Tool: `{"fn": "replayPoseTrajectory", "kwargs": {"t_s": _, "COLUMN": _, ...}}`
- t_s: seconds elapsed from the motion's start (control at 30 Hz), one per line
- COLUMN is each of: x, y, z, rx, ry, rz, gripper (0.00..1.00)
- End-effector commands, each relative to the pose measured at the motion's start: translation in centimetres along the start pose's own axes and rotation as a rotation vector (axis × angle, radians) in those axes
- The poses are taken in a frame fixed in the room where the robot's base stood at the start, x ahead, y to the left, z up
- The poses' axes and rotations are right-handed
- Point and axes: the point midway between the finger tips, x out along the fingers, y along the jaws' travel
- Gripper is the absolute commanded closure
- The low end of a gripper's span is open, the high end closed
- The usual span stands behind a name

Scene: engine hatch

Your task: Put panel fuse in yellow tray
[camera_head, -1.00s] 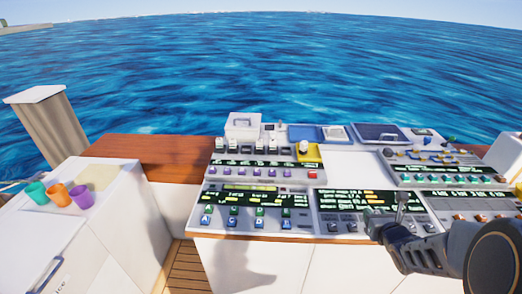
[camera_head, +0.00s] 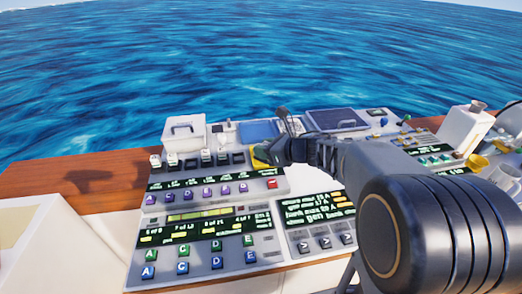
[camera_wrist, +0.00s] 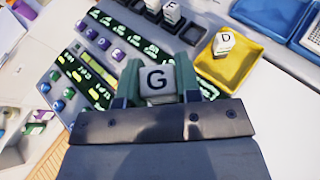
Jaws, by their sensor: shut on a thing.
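A white fuse marked D (camera_wrist: 223,42) stands in the tray. In the head view my gripper (camera_head: 275,151) is over the panel by the yellow tray (camera_head: 259,158), of which only a sliver shows. The held fuse cannot be made out in that view.
A row of sockets with white fuses (camera_head: 172,159) runs left of the tray. Buttons and displays cover the panel's front.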

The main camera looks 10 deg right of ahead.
Motion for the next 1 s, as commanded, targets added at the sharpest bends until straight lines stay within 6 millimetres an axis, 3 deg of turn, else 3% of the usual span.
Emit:
{"fn": "replayPoseTrajectory", "kwargs": {"t_s": 0.37, "x": 4.7, "y": -6.3, "z": -1.4, "rx": -0.007, "ry": 0.002, "rz": 0.030, "gripper": 0.92}}
{"fn": "replayPoseTrajectory", "kwargs": {"t_s": 0.5, "x": 6.6, "y": -8.3, "z": -3.3, "rx": -0.006, "ry": 0.003, "rz": 0.032, "gripper": 0.92}}
{"fn": "replayPoseTrajectory", "kwargs": {"t_s": 0.7, "x": 8.3, "y": -10.3, "z": -5.2, "rx": -0.008, "ry": 0.000, "rz": 0.029, "gripper": 0.92}}
{"fn": "replayPoseTrajectory", "kwargs": {"t_s": 1.0, "x": 9.4, "y": -11.6, "z": -6.6, "rx": -0.008, "ry": 0.001, "rz": 0.026, "gripper": 0.92}}
